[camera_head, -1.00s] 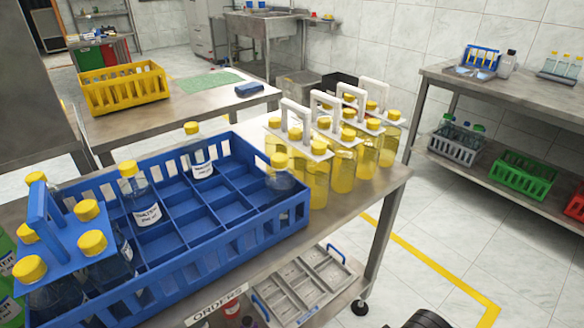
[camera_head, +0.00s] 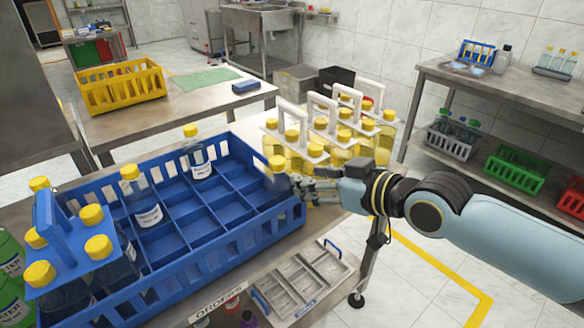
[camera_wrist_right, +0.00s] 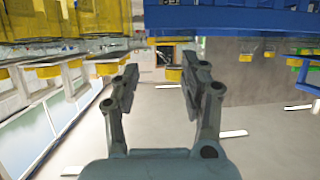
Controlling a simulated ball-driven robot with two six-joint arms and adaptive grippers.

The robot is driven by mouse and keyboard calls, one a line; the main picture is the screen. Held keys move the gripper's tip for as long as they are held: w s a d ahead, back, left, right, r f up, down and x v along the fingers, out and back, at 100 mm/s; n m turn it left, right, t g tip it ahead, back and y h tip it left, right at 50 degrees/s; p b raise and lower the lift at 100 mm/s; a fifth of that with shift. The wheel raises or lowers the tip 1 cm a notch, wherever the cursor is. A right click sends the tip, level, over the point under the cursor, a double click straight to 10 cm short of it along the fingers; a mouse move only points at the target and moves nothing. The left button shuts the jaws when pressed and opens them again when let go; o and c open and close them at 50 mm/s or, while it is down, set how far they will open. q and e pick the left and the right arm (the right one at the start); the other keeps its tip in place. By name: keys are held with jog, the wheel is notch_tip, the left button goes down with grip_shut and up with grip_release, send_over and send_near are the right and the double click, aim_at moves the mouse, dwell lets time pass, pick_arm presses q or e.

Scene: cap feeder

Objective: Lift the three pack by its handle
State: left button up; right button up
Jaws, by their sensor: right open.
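Several packs of yellow bottles stand in a group at the right end of the near table. Each has a white top plate and an upright white handle. The nearest pack (camera_head: 307,150) has three yellow caps and a white handle (camera_head: 292,116). My right gripper (camera_head: 308,188) is low in front of these packs, below the handles, beside the blue crate's right end. It hides the lower parts of some bottles. In the right wrist view the gripper (camera_wrist_right: 162,78) is open with nothing between its fingers; yellow bottles (camera_wrist_right: 40,18) show at upper left. My left gripper is out of view.
A blue divided crate (camera_head: 215,258) with a few clear bottles fills the near table. A blue-handled carrier (camera_head: 75,258) of yellow-capped bottles is at its left end. A yellow crate (camera_head: 122,88) stands on the table behind. A shelf unit (camera_head: 480,92) stands at right.

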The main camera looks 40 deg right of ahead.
aim_at(306, 122)
jog(key=w+d+r+t+b, duration=0.1)
jog(key=w+d, duration=0.1)
jog(key=w, duration=0.1)
jog(key=w+d+r+m+t+b, duration=0.1)
jog(key=w+d+r+t, duration=0.1)
jog(key=w, duration=0.1)
jog(key=w+d+r+t+h+b, duration=0.1)
jog(key=w+d, duration=0.1)
jog(key=w, duration=0.1)
jog(key=shift+d+r, duration=0.2)
jog(key=shift+r, duration=0.05)
jog(key=shift+w+r+b, duration=0.15)
jog(key=shift+w+b, duration=0.15)
jog(key=shift+w, duration=0.3)
jog(key=w, duration=0.1)
jog(key=w+b, duration=0.1)
jog(key=w, duration=0.1)
jog(key=w+b, duration=0.1)
jog(key=shift+w+a, duration=0.15)
jog(key=shift+a, duration=0.1)
jog(key=shift+r, duration=0.2)
jog(key=shift+c, duration=0.4)
grip_shut()
jog(key=shift+r, duration=0.15)
